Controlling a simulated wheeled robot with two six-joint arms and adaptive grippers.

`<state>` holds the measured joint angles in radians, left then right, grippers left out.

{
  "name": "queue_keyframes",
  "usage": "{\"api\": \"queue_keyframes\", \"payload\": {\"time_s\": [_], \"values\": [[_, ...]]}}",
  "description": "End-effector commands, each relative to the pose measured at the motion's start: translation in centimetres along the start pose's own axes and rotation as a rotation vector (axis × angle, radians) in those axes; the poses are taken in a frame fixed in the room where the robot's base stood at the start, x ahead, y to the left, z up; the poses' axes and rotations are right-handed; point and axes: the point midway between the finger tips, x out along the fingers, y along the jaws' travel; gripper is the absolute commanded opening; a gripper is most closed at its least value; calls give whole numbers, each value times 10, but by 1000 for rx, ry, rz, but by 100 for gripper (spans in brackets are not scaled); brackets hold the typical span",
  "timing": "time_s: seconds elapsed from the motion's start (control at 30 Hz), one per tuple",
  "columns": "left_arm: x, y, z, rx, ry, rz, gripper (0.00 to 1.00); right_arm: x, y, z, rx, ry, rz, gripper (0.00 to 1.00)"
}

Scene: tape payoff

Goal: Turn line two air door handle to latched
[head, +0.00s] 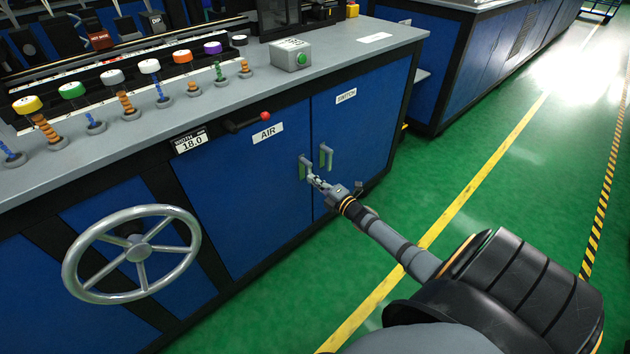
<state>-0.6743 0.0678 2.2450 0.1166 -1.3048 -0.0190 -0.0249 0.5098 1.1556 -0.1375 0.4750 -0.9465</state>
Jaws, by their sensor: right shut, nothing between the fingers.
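The blue air door (245,185) is on the front of the machine cabinet, with a white AIR label (268,133). Its grey handle (303,167) is at the door's right edge and looks about upright. My right gripper (316,181) is shut and empty, with its fingertips at the lower end of this handle. I cannot tell whether they touch it. The tips partly overlap the handle's lower end. My left gripper is not in view.
The switch door (358,130) with a similar upright handle (326,157) is just right. A large handwheel (134,254) stands out at the left. A red-knobbed lever (264,117) sits above the air door. Green floor (490,190) at the right is clear.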

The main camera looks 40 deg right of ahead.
Motion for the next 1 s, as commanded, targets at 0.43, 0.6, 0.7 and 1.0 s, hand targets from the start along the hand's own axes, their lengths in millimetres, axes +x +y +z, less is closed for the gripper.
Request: {"api": "queue_keyframes", "payload": {"time_s": [0.43,0.6,0.7,1.0], "values": [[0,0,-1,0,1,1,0,7,10,4,-12,-6,12,2],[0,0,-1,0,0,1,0,7,10,5,-10,-6,12,25],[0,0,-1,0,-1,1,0,7,10,5,-10,-7,11,39],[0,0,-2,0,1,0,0,5,7,4,-8,-5,8,80]]}}
